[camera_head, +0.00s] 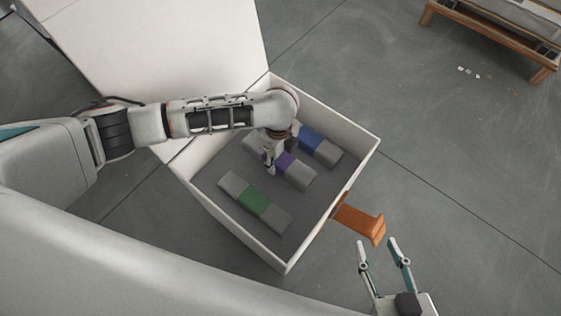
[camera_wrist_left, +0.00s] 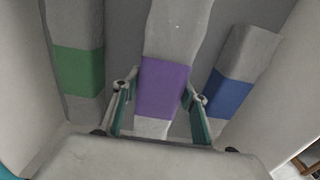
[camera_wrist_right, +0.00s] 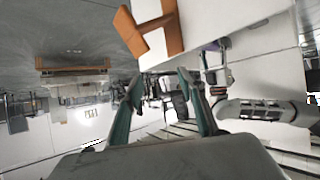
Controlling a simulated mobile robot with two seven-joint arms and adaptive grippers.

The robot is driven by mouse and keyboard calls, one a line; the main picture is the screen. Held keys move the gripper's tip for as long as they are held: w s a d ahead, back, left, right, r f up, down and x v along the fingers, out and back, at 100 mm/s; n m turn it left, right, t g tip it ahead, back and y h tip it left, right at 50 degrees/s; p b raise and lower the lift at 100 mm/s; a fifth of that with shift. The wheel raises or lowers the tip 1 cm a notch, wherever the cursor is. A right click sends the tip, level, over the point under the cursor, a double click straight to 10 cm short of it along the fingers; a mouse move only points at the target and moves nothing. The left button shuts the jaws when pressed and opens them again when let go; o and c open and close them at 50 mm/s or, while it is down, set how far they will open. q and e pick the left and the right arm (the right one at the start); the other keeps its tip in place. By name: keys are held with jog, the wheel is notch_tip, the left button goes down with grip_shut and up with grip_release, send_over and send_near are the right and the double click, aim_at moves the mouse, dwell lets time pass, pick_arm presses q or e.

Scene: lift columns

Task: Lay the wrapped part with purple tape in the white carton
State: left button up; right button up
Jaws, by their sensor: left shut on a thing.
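The wrapped part with purple tape (camera_head: 298,173) is a grey bar with a purple band. It lies inside the white carton (camera_head: 335,192), between two similar parts. My left gripper (camera_head: 271,163) reaches down into the carton and is shut on this part. In the left wrist view its fingers flank the purple band (camera_wrist_left: 163,88). Whether the part rests fully on the carton floor I cannot tell. My right gripper (camera_head: 378,243) is open and empty, outside the carton at the lower right.
In the carton, a part with green tape (camera_head: 254,202) lies to the left and one with blue tape (camera_head: 320,147) to the right. The carton's big flap (camera_head: 160,50) is open. An orange piece (camera_head: 360,222) is at its right side. A wooden-framed rack (camera_head: 490,40) stands far right.

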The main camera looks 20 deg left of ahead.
aim_at(279, 164)
pick_arm(q)
notch_tip(279, 164, down, 4)
jog(key=shift+s+f+b, duration=0.1)
jog(key=shift+f+b, duration=0.1)
jog(key=shift+b, duration=0.8)
grip_shut()
jog(key=shift+w+r, duration=0.2)
jog(key=shift+r, duration=0.1)
jog(key=shift+f, duration=0.2)
jog(key=o, duration=1.6)
grip_release()
jog(key=shift+s, duration=0.1)
pick_arm(e)
jog(key=shift+w+a+r+m, duration=0.35)
jog(key=shift+a+r, duration=0.25)
jog(key=shift+a, duration=0.15)
jog(key=shift+f, duration=0.15)
